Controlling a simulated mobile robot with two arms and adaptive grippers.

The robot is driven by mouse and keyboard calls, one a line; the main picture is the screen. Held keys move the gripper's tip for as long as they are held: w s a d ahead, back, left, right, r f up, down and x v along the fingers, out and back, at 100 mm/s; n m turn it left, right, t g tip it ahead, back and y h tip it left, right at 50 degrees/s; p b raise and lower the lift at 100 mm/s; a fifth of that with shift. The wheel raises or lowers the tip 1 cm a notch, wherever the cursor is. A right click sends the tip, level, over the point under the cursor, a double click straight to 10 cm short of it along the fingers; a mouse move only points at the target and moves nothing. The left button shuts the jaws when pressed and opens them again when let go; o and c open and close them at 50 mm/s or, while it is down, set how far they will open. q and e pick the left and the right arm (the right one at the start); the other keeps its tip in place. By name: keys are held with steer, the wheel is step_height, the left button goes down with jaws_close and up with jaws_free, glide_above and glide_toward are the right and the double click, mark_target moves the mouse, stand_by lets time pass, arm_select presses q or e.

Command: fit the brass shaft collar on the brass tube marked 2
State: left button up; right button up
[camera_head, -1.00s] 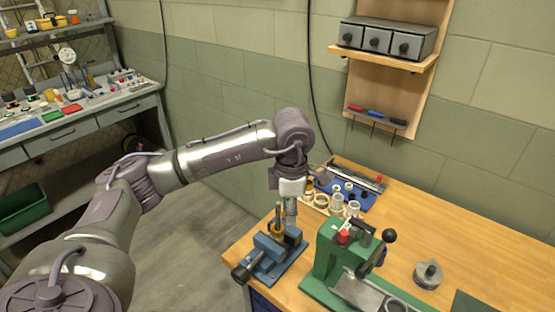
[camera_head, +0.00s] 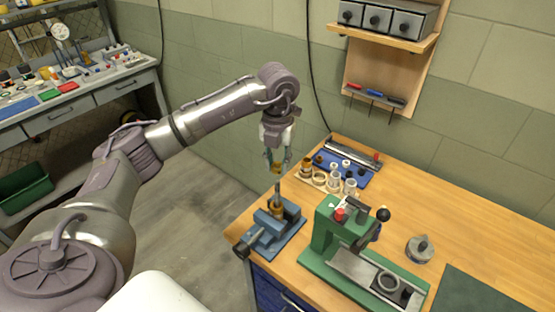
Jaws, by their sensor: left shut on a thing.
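My left gripper (camera_head: 277,160) points down above the blue vise (camera_head: 264,235). It is shut on a small brass-coloured piece (camera_head: 276,169), which looks like the shaft collar, though the fingers hide part of it. In the vise stands an upright piece, brass-coloured at its lower part (camera_head: 277,210) with a thin grey upper part. It is roughly below the gripper, with its top close under the held piece; I cannot tell whether they touch. No number mark is legible. My right gripper is out of view.
A holder with brass and pale ring parts (camera_head: 319,179) stands behind the vise, beside a blue tray (camera_head: 356,178). A green press (camera_head: 327,240) stands to the right. A grey round part (camera_head: 420,248) lies farther right. The bench's right side (camera_head: 450,220) is mostly clear.

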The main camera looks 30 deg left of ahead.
arm_select(q)
steer(key=shift+f+b, duration=0.75)
steer(key=shift+f, duration=0.65)
steer(key=shift+f+b, duration=1.25)
steer(key=shift+f, duration=0.45)
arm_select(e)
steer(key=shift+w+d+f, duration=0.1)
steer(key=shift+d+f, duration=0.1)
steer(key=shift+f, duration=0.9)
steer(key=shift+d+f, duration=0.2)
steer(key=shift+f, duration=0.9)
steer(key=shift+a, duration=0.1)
arm_select(q)
steer(key=o, duration=1)
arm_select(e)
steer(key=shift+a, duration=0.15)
arm_select(q)
steer(key=shift+r, duration=0.2)
step_height(320, 180, up, 12)
steer(key=shift+f, duration=0.15)
